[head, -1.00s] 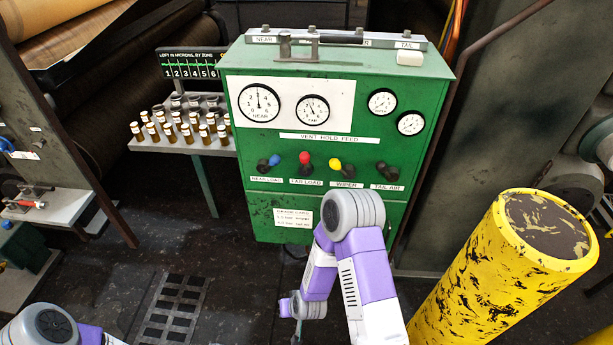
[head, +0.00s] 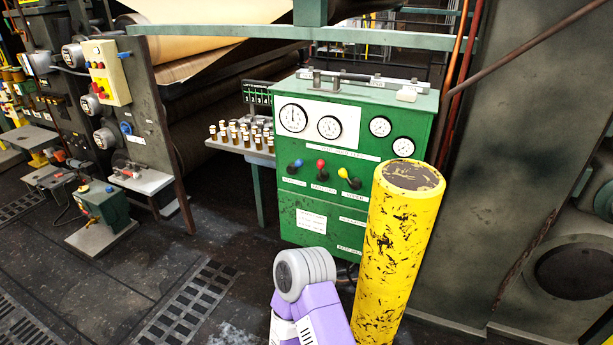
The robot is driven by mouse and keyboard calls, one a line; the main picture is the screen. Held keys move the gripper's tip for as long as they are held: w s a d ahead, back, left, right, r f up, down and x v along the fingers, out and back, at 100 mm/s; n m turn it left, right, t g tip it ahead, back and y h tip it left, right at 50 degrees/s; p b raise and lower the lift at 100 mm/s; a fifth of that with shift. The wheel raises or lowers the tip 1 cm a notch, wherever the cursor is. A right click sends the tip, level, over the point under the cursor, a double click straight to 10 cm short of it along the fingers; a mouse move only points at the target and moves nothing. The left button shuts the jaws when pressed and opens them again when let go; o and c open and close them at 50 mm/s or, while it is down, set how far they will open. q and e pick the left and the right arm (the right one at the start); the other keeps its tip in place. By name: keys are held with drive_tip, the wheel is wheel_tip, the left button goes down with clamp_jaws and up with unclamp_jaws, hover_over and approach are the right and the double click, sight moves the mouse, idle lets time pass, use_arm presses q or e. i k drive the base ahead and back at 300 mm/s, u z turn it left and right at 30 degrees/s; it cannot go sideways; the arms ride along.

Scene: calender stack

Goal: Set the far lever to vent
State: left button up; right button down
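The far lever (head: 322,175) has a red knob and is the second from the left on the front of the green cabinet (head: 360,225). Its knob stands nearly straight up from its dark hub. The near lever with a blue knob (head: 299,163) leans right. The wiper lever with a yellow knob (head: 343,173) leans left. The tail air lever is hidden behind the yellow post. A purple and white link of my arm shows low in the view, in front of the cabinet. Neither gripper is in view.
A yellow post (head: 395,250) with worn paint stands in front of the cabinet's right side. A shelf of brown-filled jars (head: 240,150) is left of the cabinet. A small green box (head: 103,205) stands farther left. The floor (head: 140,250) between is mostly clear.

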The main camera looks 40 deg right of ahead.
sight(320, 163)
drive_tip(key=z, duration=0.05)
drive_tip(key=i, duration=1.1)
drive_tip(key=z, duration=0.4)
